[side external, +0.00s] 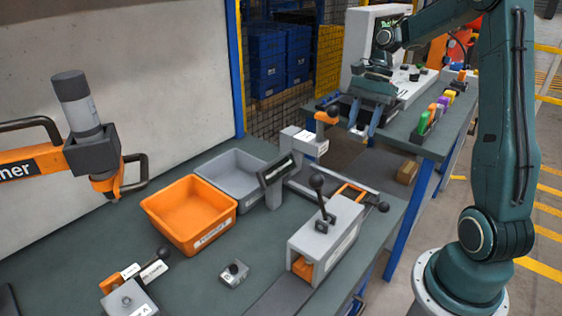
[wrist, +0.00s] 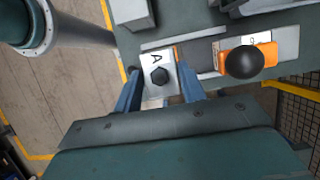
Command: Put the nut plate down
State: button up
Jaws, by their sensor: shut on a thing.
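The nut plate (wrist: 152,58) is a pale metal plate marked "A" with a dark hex nut on it. In the wrist view it lies between the two blue fingers of my gripper (wrist: 160,91), which is shut on it. In the side view my gripper (side external: 362,128) points down near the far end of the green bench, and the plate (side external: 356,133) shows small at the fingertips. I cannot tell whether its underside touches a surface.
A clamp with an orange body and black ball knob (wrist: 242,62) stands right of the plate in the wrist view. The bench also holds an orange bin (side external: 190,213), a grey bin (side external: 235,172), a small display (side external: 278,169) and a grey lever fixture (side external: 326,238).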

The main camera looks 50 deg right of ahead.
jog(key=w+a+f+m+t, duration=0.1)
jog(key=a+m, duration=0.1)
jog(key=a, duration=0.3)
jog(key=w+a+f+m, duration=0.1)
jog(key=w+a+m, duration=0.1)
jog(key=a, duration=0.3)
jog(key=shift+t, duration=0.3)
jog(key=w, duration=0.8)
jog(key=w+a, duration=0.1)
jog(key=w, duration=0.4)
jog(key=shift+a, duration=0.1)
send_over(242, 193)
jog(key=s+d, duration=0.2)
jog(key=d, duration=0.1)
jog(key=shift+w+a+h, duration=0.3)
jog(key=shift+w+a, duration=0.35)
jog(key=shift+a, duration=0.15)
jog(key=shift+f, duration=0.1)
jog(key=shift+m, duration=0.3)
notch_tip(242, 193, down, 20)
jog(key=shift+r, duration=0.1)
jog(key=shift+f, duration=0.2)
